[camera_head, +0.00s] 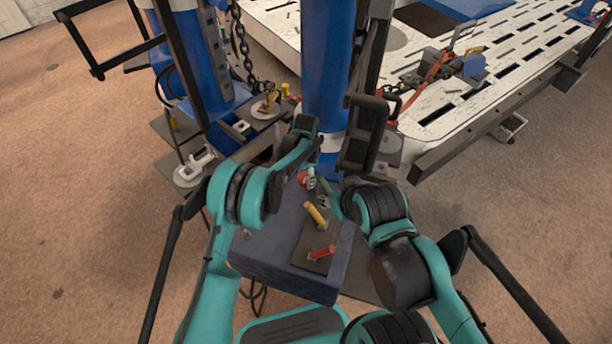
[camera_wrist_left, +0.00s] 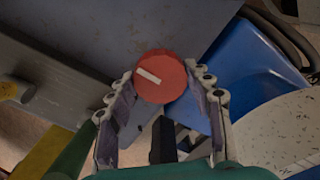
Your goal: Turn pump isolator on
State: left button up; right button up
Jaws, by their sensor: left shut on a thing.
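A round red knob (camera_wrist_left: 162,77) with a white bar mark sits between my left fingertips (camera_wrist_left: 160,92) in the left wrist view. The bar lies at a slant, higher at its left end. I take this knob to be the pump isolator, though no label is readable. In the head view the red knob (camera_head: 303,178) shows at the far end of the blue-grey box, partly covered by my left gripper (camera_head: 310,179). My left gripper is shut on the knob. My right arm reaches in from the right, but its gripper cannot be made out.
A yellow lever (camera_head: 316,214) and a red lever (camera_head: 321,253) stand on the dark plate nearer me. A blue column (camera_head: 327,60) rises just behind the box. A chain (camera_head: 242,45) hangs at the left. A white slotted table (camera_head: 440,90) lies at the right.

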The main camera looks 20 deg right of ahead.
aim_at(306, 177)
pick_arm(q)
jog(key=o, duration=1.2)
jog(key=shift+c, duration=0.2)
notch_tip(306, 177, up, 12)
